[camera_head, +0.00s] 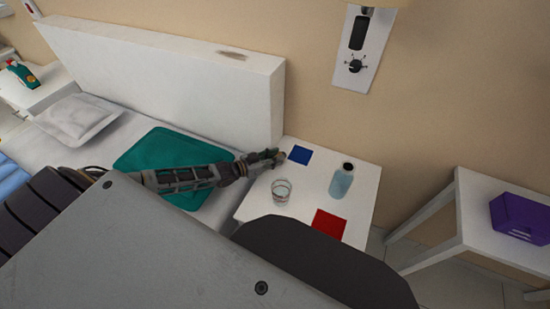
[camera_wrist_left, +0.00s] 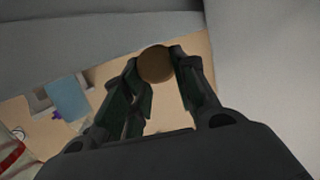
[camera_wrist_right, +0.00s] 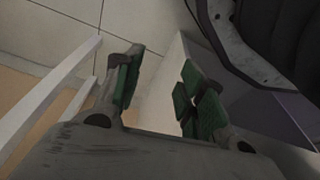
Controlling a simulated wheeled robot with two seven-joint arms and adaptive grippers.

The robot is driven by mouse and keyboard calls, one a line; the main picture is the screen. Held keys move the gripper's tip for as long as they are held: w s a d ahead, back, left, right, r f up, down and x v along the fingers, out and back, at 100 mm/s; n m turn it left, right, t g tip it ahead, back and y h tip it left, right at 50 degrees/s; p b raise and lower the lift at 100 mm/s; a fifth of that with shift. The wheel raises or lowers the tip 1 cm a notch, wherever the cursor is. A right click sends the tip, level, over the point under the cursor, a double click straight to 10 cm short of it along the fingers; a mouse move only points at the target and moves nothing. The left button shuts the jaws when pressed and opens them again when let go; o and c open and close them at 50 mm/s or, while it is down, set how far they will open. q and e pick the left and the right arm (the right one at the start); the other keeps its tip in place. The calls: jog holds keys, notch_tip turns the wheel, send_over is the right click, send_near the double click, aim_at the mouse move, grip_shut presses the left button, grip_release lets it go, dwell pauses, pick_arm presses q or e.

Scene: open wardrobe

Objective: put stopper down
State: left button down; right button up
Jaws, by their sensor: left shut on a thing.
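My left gripper (camera_head: 268,158) reaches in from the left over the back left part of the white bedside table (camera_head: 262,203), close to the blue square (camera_head: 300,155). In the left wrist view (camera_wrist_left: 156,68) it is shut on a round brown stopper (camera_wrist_left: 157,64), held between the fingertips. In the head view the stopper is too small to make out clearly. From these frames I cannot tell whether it touches the tabletop. My right gripper (camera_wrist_right: 160,88) shows only in its wrist view, open and empty, with its fingers apart.
A glass (camera_head: 282,190), a bluish bottle with a dark cap (camera_head: 341,183) and a red square (camera_head: 329,225) are on the bedside table. The white headboard (camera_head: 180,75) and a teal pillow (camera_head: 170,157) lie left. A white side table (camera_head: 480,240) with a purple box (camera_head: 521,218) stands right.

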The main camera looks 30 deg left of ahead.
pick_arm(q)
jog(key=shift+w+f, duration=0.1)
jog(key=shift+w, duration=0.1)
pick_arm(e)
jog(key=shift+s+f, duration=0.2)
jog(key=shift+f, duration=0.15)
pick_arm(q)
jog(key=c, duration=1.1)
grip_release()
pick_arm(e)
jog(key=shift+w, duration=0.15)
pick_arm(q)
jog(key=shift+f, duration=0.1)
pick_arm(e)
jog(key=shift+w+r, duration=0.1)
jog(key=shift+r, duration=0.15)
